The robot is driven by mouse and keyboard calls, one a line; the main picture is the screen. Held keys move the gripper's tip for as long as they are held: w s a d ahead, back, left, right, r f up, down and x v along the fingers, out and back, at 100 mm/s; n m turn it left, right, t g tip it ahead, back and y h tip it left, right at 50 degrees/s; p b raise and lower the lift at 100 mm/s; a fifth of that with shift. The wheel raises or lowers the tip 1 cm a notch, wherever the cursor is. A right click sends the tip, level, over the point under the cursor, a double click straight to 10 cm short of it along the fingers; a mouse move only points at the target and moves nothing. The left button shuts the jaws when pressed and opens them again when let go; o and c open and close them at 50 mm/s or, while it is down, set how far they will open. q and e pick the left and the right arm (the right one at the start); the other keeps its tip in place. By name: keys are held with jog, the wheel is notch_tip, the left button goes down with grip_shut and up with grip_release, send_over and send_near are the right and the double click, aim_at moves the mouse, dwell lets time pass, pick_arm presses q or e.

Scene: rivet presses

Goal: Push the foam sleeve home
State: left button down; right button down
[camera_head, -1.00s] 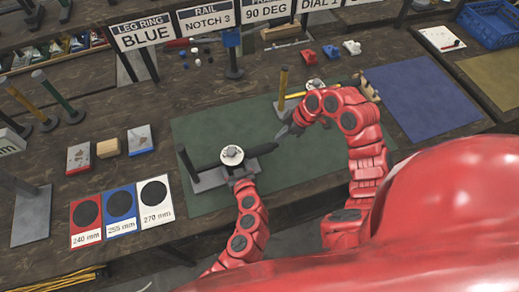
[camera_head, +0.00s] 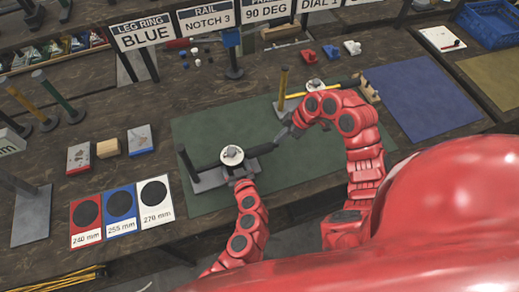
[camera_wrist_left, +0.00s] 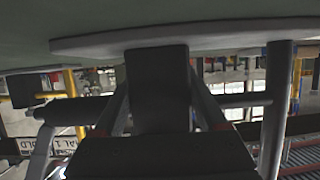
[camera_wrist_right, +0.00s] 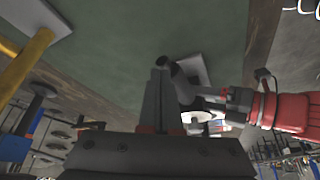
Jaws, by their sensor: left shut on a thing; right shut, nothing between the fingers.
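The black foam sleeve (camera_head: 263,150) lies roughly level at the stand on the green mat, pointing right; its end also shows in the right wrist view (camera_wrist_right: 179,80). The grey stand (camera_head: 208,180) has a flat base and a dark post (camera_head: 187,161). My left gripper (camera_head: 236,170) is shut on a dark block (camera_wrist_left: 158,85) of the stand, close above its base. My right gripper (camera_head: 284,136) is shut and empty, its fingertips close beside the sleeve's right end. Whether they touch it I cannot tell. The sleeve's seat on its rod is hidden.
A yellow post (camera_head: 283,86) with a yellow rod stands behind my right gripper. Length cards (camera_head: 120,210) lie at the left, near several small blocks. A blue mat (camera_head: 420,98) is at the right. The green mat (camera_head: 205,125) has bare room behind the stand.

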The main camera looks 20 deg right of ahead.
jog(key=shift+a, duration=0.55)
pick_arm(q)
jog(key=shift+d, duration=0.15)
pick_arm(e)
jog(key=shift+a, duration=0.5)
jog(key=shift+d, duration=0.7)
jog(key=shift+r, duration=3)
